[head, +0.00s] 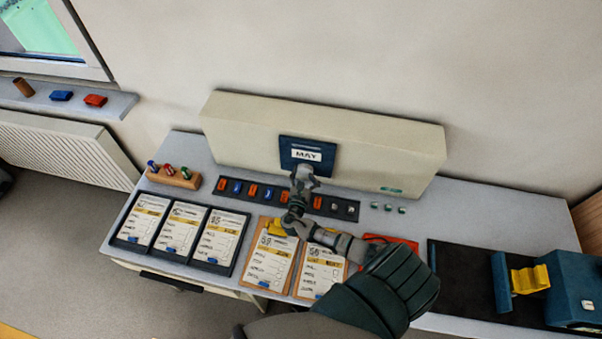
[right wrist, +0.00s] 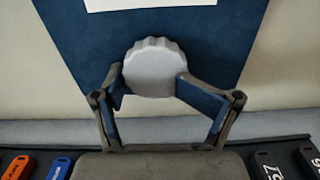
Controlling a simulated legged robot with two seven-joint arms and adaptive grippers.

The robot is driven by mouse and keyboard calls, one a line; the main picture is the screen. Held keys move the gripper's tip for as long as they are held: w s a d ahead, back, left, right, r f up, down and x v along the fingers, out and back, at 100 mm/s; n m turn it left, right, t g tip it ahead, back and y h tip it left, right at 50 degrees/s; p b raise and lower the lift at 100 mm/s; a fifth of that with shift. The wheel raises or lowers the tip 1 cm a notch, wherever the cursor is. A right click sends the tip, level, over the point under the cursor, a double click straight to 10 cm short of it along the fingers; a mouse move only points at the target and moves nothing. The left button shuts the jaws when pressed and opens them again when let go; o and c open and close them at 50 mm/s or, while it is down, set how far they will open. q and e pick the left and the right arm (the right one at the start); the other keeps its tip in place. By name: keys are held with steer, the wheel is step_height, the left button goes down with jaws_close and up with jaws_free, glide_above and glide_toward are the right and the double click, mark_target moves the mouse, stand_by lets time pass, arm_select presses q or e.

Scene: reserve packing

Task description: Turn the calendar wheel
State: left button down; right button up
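The calendar is a dark blue panel (head: 328,152) with a white card (head: 306,155) reading MAY, on the front of a long cream housing (head: 390,150). Its grey ribbed wheel (right wrist: 153,66) sits below the card in the right wrist view. In the right wrist view the right gripper's (right wrist: 151,84) two fingertips press on the wheel's left and right sides. My left gripper is not in view.
A dark strip (head: 345,209) with several orange, blue and grey pieces lies below the housing. Several list boards (head: 216,240) lie along the front of the table. A wooden block with pegs (head: 175,178) stands left. A black mat (head: 455,270) and blue device (head: 578,285) are at right.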

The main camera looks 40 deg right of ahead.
steer(key=shift+o, duration=1)
steer(key=shift+s, duration=0.2)
steer(key=shift+d, duration=0.1)
steer(key=shift+w+a+f, duration=0.1)
steer(key=shift+w+a, duration=0.05)
steer(key=shift+a, duration=0.05)
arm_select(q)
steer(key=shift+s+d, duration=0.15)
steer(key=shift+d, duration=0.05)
arm_select(e)
steer(key=v, duration=1.1)
steer(key=shift+s, duration=0.45)
